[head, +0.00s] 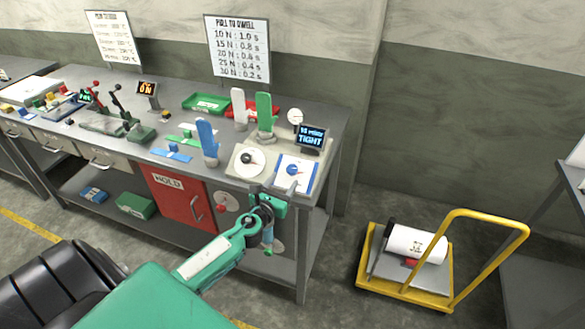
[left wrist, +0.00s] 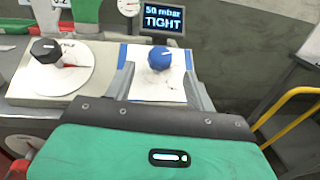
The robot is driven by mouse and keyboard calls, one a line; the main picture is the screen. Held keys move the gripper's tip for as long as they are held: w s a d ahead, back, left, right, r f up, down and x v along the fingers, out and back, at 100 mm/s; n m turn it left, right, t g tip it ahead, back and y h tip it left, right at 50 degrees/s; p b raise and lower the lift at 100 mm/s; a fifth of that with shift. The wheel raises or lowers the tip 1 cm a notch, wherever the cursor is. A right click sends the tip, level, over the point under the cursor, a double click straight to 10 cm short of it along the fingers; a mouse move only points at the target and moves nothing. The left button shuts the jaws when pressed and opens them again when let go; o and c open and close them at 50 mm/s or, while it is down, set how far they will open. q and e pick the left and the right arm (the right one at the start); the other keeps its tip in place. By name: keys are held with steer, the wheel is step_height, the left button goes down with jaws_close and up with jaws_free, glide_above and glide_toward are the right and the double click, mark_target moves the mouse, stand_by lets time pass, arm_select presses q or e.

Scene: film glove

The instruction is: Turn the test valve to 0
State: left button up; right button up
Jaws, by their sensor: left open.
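A blue knob (head: 292,169) sits on a white, blue-edged plate (head: 306,183) at the bench's right front corner. I take it to be the test valve. In the left wrist view the blue knob (left wrist: 159,59) has a pale pointer mark; its scale figures are too small to read. My left gripper (head: 270,190) is at the bench's front edge, just short of the knob. In the left wrist view its two open fingers (left wrist: 158,82) lie either side of the plate, with the knob beyond, apparently untouched. My right gripper is not in view.
A black knob (head: 246,157) on a round white dial is just left. A display (head: 311,138) behind reads "50 mbar TIGHT", beside a round gauge (head: 295,116). Upright blue (head: 207,138), white and green glove forms stand nearby. A yellow trolley (head: 405,290) stands right on the floor.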

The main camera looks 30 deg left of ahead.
mark_target(290, 172)
arm_select(q)
steer(key=w, duration=0.5)
steer(key=shift+w+a, duration=0.15)
steer(key=shift+a, duration=0.25)
steer(key=shift+w+a, duration=0.1)
steer(key=shift+w, duration=0.6)
steer(key=c, duration=1)
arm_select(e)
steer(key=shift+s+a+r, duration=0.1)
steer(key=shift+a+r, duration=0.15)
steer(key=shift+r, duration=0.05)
